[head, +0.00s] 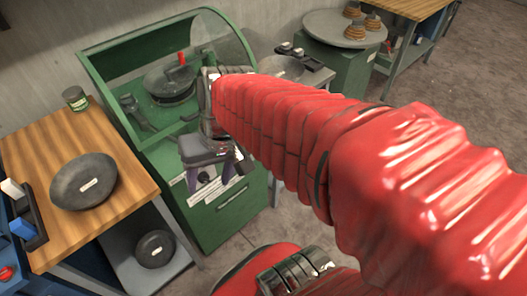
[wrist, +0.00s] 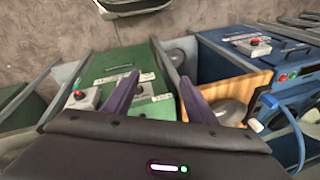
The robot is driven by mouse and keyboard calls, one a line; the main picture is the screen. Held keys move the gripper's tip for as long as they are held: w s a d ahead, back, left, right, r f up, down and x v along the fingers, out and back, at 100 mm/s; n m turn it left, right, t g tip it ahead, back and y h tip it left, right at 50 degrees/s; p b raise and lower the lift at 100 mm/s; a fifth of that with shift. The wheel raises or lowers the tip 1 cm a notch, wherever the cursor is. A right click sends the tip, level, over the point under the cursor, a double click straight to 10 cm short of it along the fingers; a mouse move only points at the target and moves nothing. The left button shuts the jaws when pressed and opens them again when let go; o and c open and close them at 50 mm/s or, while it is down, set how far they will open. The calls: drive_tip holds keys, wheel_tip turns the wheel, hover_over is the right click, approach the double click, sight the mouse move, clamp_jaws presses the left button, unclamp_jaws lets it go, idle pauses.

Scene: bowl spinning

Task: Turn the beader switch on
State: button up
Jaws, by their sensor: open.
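A green machine (head: 225,215) with a clear curved cover stands in the middle of the head view; its labels are too small to read. A dark round switch (head: 203,177) sits on a pale plate on its front, partly hidden by my gripper. My gripper (head: 212,172) is open and empty at this front, its fingers pointing down toward the plate. Contact cannot be told. In the wrist view, my gripper's two purple fingers (wrist: 160,78) are spread apart, with the green front (wrist: 115,62) and white labels between and beyond them. The switch's setting cannot be read.
A wooden table (head: 118,137) with a dark bowl (head: 84,181) stands at left; another bowl (head: 155,249) lies on a lower shelf. Inside the cover is a dark round part (head: 168,86) with a red handle (head: 182,58).

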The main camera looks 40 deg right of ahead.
drive_tip(key=w+d+f+m+t+y, duration=0.2)
drive_tip(key=w+d+f+m+y, duration=0.25)
drive_tip(key=d+f+m, duration=0.25)
drive_tip(key=w+d+f+m+t+y, duration=0.3)
drive_tip(key=d+f+m+y, duration=0.25)
drive_tip(key=f+m, duration=0.2)
drive_tip(key=s+d+f+m+t+h, duration=0.3)
drive_tip(key=d+f+m+t+h, duration=0.2)
drive_tip(key=d, duration=0.5)
drive_tip(key=s+d+f+m+t+h, duration=0.3)
drive_tip(key=d+f+m+t+h, duration=0.2)
drive_tip(key=d+f+m, duration=0.4)
drive_tip(key=shift+s+d+f+m+t, duration=0.15)
drive_tip(key=shift+d+f+m+t, duration=0.25)
drive_tip(key=shift+f, duration=0.3)
drive_tip(key=w+a, duration=0.1)
drive_tip(key=w, duration=1.2)
drive_tip(key=shift+w+a, duration=0.25)
drive_tip(key=shift+w, duration=0.15)
